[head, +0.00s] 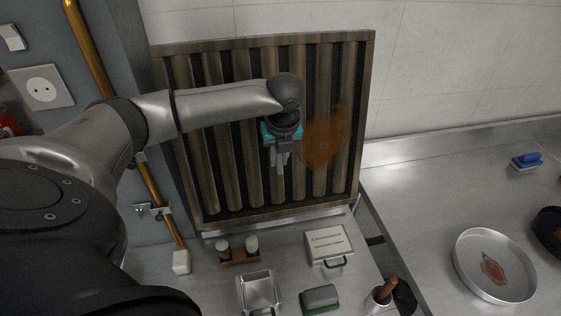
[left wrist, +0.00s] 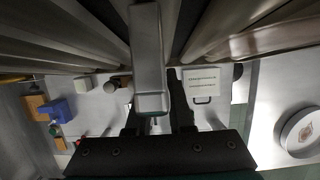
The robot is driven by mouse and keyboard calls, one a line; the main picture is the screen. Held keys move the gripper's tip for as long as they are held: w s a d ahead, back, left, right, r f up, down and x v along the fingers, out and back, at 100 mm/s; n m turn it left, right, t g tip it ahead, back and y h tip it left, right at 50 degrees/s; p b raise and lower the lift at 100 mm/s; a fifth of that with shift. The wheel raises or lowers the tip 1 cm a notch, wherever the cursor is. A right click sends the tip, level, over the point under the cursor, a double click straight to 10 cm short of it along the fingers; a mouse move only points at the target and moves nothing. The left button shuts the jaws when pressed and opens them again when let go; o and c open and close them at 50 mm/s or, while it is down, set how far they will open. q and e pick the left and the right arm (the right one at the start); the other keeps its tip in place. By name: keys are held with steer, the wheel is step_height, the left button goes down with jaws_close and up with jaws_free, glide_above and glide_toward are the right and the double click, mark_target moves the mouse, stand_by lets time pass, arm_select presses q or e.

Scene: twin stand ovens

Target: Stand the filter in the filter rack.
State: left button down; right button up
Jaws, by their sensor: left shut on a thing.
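The filter (head: 333,75) is a large square baffle panel with upright brown-grey slats and an orange-brown greasy stain. It stands nearly upright, slightly tilted in the picture, against the back wall. My left gripper (head: 281,160) is in front of its middle, shut on the filter. In the left wrist view the filter's slats (left wrist: 220,30) fill the top, and a pale grey bar, seemingly its handle (left wrist: 148,60), runs down to my left gripper (left wrist: 153,123). A pale metal strip (head: 275,222) runs below the filter; I cannot tell if it is the filter rack or if they touch. My right gripper is out of view.
On the steel counter below stand a wooden holder with two shakers (head: 238,254), a metal tray (head: 259,289), a labelled white box (head: 328,244) and a green-grey sponge (head: 320,298). A round pan (head: 494,266) and blue brush (head: 526,161) are right. A brass pipe (head: 90,50) runs left.

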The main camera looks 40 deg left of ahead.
arm_select(q)
steer(key=shift+w+a+f+b, duration=0.45)
steer(key=shift+f+b, duration=0.05)
steer(key=shift+f, duration=0.05)
steer(key=shift+w+a+f+b, duration=0.35)
steer(key=shift+f+b, duration=0.2)
steer(key=shift+b, duration=0.05)
steer(key=shift+w+a+f+b, duration=0.3)
steer(key=shift+a+f+b, duration=0.05)
steer(key=shift+f+b, duration=0.2)
steer(key=shift+w+a+f+b, duration=0.35)
steer(key=shift+a+f+b, duration=0.15)
steer(key=shift+f+b, duration=0.15)
steer(key=shift+w+a+f+b, duration=0.35)
steer(key=shift+a+f+b, duration=0.15)
steer(key=shift+b, duration=0.25)
steer(key=shift+f, duration=0.15)
steer(key=shift+s+d+f+b, duration=0.1)
steer(key=shift+d+f+b, duration=0.1)
steer(key=shift+f+b, duration=0.9)
steer(key=shift+f, duration=0.15)
steer(key=c, duration=0.7)
jaws_free()
steer(key=shift+s+f, duration=0.1)
steer(key=shift+s, duration=0.05)
